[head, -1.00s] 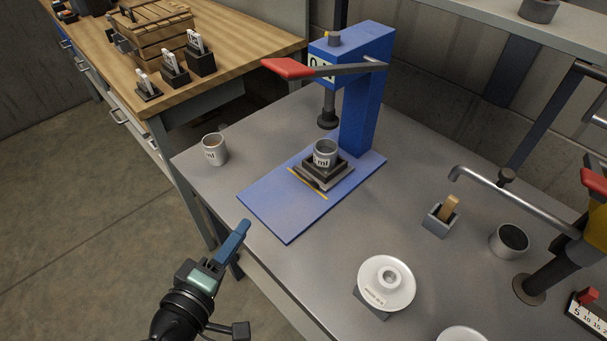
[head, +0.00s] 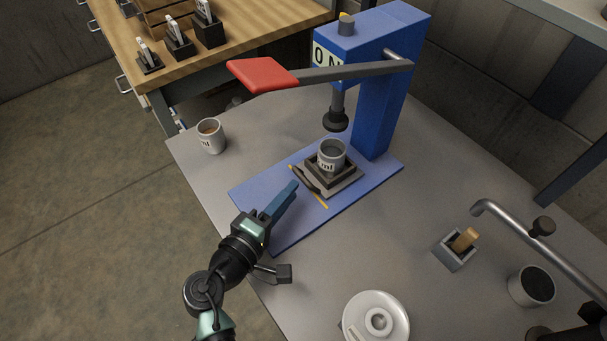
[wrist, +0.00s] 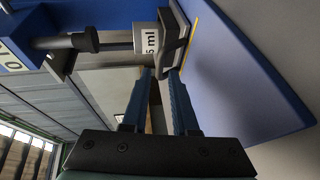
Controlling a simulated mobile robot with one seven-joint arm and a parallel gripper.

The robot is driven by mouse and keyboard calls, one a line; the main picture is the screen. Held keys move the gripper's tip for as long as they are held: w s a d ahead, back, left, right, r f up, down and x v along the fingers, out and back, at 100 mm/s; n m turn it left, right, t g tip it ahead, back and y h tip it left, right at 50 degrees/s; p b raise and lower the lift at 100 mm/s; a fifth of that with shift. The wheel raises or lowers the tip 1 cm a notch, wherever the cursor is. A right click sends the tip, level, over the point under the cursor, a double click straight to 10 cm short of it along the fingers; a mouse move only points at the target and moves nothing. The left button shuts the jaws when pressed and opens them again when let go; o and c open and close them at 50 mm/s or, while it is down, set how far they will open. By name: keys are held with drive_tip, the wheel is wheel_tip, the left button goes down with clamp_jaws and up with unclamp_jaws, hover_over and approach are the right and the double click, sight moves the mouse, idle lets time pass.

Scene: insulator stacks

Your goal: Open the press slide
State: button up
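The blue press (head: 385,90) stands on the grey table, with a red-ended lever (head: 265,75) and a dark ram (head: 336,118) raised above a grey cup. The cup (head: 331,155) sits in the dark press slide (head: 345,182) on the blue base plate, beneath the ram. The slide's dark handle (head: 303,179) faces my gripper (head: 294,184). In the wrist view the two blue fingers of my gripper (wrist: 161,72) are apart, with the slide handle (wrist: 172,42) just ahead, near the tips. I cannot tell whether they touch it.
A labelled cup (head: 210,136) stands left of the press. A white insulator (head: 376,320), a small box with a wooden piece (head: 458,248) and a dark-filled pot (head: 531,286) are to the right.

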sight(301, 180)
drive_tip(key=x, duration=0.6)
clamp_jaws()
idle(1.3)
